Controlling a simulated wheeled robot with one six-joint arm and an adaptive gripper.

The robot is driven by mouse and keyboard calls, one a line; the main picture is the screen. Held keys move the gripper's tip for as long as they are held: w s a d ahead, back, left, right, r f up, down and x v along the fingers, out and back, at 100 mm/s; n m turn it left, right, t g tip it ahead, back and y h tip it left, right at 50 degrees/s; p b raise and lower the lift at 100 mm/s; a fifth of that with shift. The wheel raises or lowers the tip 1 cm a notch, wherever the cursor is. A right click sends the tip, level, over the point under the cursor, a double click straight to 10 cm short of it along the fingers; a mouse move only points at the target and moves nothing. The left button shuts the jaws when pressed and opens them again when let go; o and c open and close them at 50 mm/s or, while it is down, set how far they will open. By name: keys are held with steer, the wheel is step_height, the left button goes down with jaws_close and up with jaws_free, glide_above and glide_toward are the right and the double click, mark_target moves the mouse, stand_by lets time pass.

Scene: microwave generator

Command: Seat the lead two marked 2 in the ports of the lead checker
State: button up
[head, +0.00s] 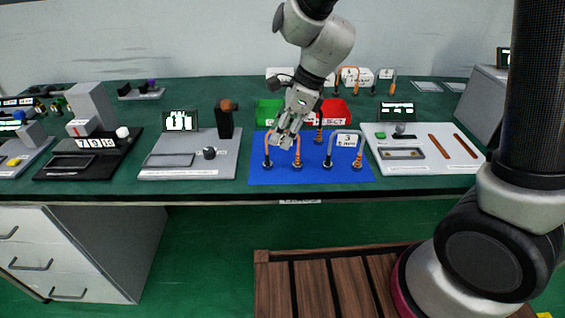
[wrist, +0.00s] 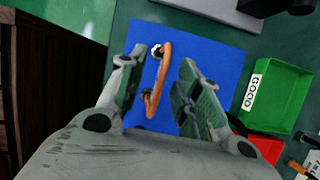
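My gripper (head: 284,138) hangs over the left part of the blue mat (head: 310,177). In the wrist view its fingers (wrist: 160,85) are open, on either side of an orange lead (wrist: 163,72). In the head view this arched orange lead (head: 296,150) is partly hidden by the fingers. I cannot tell whether the fingers touch it. A grey arched lead (head: 359,150) stands at the right of the mat beside a white card with a 3 (head: 346,141). No 2 is readable on a lead. I cannot tell which device is the lead checker.
Green (head: 268,112) and red (head: 337,112) trays stand behind the mat. A grey panel (head: 195,166) is left, a white panel (head: 425,162) right. White blocks with orange and grey leads (head: 350,78) stand at the back. The table's front edge is close to the mat.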

steer(key=shift+c, duration=0.2)
jaws_close()
steer(key=shift+r, duration=0.1)
